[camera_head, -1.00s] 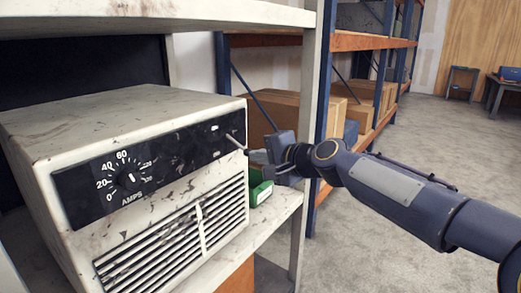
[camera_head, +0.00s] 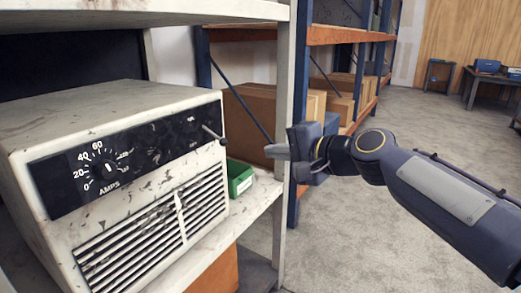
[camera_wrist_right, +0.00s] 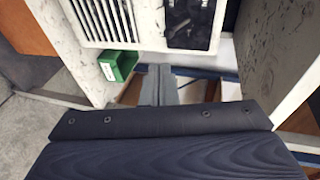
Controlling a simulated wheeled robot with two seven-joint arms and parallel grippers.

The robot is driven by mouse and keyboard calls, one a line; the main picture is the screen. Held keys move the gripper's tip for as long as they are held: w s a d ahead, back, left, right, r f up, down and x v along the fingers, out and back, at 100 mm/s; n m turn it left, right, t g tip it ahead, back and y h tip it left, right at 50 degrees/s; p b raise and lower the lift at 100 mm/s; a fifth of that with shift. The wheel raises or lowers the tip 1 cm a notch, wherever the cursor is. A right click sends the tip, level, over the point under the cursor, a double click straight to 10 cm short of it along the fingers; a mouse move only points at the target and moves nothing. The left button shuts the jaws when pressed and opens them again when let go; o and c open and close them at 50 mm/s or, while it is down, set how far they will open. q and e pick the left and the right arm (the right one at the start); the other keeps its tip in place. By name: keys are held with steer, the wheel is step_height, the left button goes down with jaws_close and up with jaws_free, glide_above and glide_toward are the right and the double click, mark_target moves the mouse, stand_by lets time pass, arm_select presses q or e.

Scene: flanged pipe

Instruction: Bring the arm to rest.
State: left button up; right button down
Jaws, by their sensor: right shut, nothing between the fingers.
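My right arm comes in from the right in the head view. Its gripper (camera_head: 272,152) is shut and empty, with the fingers pointing left. It is in front of the shelf's upright post, apart from the white amps machine (camera_head: 125,215). In the right wrist view the shut fingers (camera_wrist_right: 159,85) point toward the machine's dark panel (camera_wrist_right: 192,22) and vent grille. The machine has a dial and a small lever (camera_head: 214,135) at the right end of its panel. My left gripper is in neither view.
A green box (camera_head: 239,178) sits on the shelf (camera_head: 235,215) beside the machine. The white post (camera_head: 290,110) stands close behind the gripper. Cardboard boxes (camera_head: 258,118) fill the blue and orange rack (camera_head: 335,36) behind. The grey floor (camera_head: 420,125) at right is open.

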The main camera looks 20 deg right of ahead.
steer(key=s+a+f+n+g+h, duration=0.25)
steer(key=s+f+n+g, duration=0.65)
steer(key=s+f, duration=1.7)
step_height(320, 180, up, 17)
steer(key=d+n+t+p, duration=0.1)
steer(key=p, duration=1.6)
steer(key=shift+f, duration=0.15)
steer(key=shift+h, duration=0.25)
steer(key=c, duration=2.2)
jaws_free()
